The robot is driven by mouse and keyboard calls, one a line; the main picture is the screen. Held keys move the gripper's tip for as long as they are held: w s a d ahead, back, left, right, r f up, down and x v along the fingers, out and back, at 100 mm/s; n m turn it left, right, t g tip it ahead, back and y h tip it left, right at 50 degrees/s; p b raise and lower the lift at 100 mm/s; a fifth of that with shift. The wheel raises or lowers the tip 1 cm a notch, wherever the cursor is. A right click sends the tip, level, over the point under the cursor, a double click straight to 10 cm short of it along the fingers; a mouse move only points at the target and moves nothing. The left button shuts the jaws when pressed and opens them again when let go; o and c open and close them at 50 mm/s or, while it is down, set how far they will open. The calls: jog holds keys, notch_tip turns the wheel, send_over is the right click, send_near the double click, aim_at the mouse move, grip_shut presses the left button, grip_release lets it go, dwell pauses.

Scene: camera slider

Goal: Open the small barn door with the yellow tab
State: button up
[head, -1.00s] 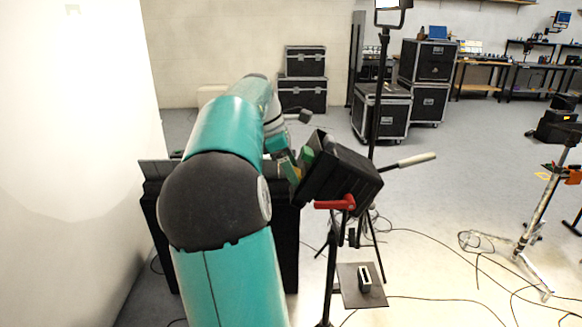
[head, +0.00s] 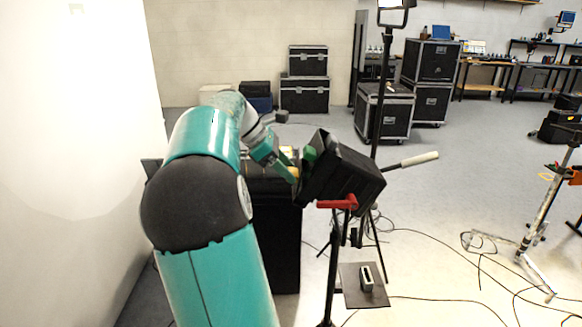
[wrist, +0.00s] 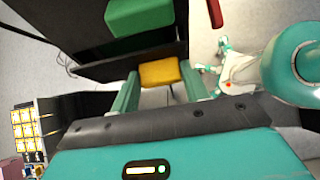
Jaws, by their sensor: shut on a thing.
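The black lamp head (head: 345,178) is tilted on a stand in the middle of the head view. A green tab (head: 309,153) is on its left side, and it also shows at the top of the wrist view (wrist: 127,17). The yellow tab (wrist: 159,74) is at the edge of a black panel (wrist: 152,52) in the wrist view. My gripper (wrist: 160,84) has its two teal fingers on either side of the yellow tab and is shut on it. In the head view my gripper (head: 292,176) is at the lamp's left side, where the small door's angle is hard to tell.
A red handle (head: 338,203) sits just below the lamp, and a pale-ended bar (head: 412,160) sticks out to its right. A tall black case (head: 272,235) stands close on the left. Cables (head: 430,240) lie on the floor at right.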

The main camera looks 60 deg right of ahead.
jog(key=w+a+f+g+h, duration=0.1)
jog(key=w+f+g+h, duration=0.2)
jog(key=f+g+h, duration=0.4)
jog(key=shift+w+a+f+g, duration=0.15)
jog(key=shift+a+g, duration=0.15)
jog(key=shift+g, duration=3)
jog(key=o, duration=1)
